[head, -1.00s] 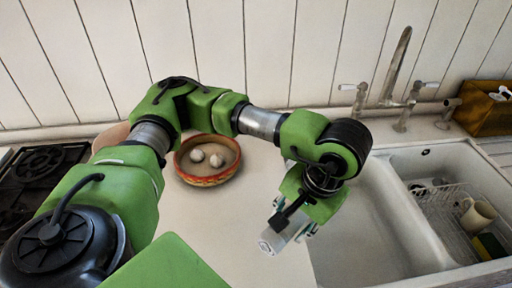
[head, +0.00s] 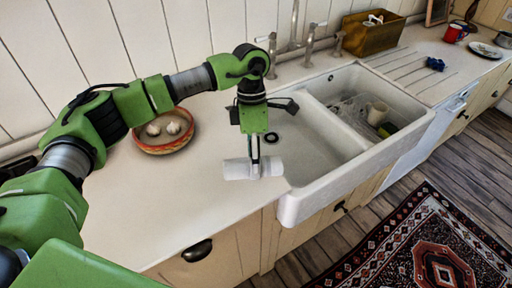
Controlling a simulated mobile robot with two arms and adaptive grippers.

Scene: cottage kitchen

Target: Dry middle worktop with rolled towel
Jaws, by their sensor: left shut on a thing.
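The rolled towel (head: 238,169) is a white roll at the right part of the pale worktop (head: 180,205), close to the sink's left edge. My left gripper (head: 256,162) points down and is shut on the towel near its middle. The towel lies level, at or just above the worktop; I cannot tell whether it touches. No wet patch is clearly visible on the worktop. My right gripper is not in view.
A patterned bowl (head: 164,144) with white bulbs stands at the back left. The white double sink (head: 335,160) is to the right, with a drying rack and mug (head: 377,113). A wooden box (head: 372,34) stands behind it. The worktop's front left is clear.

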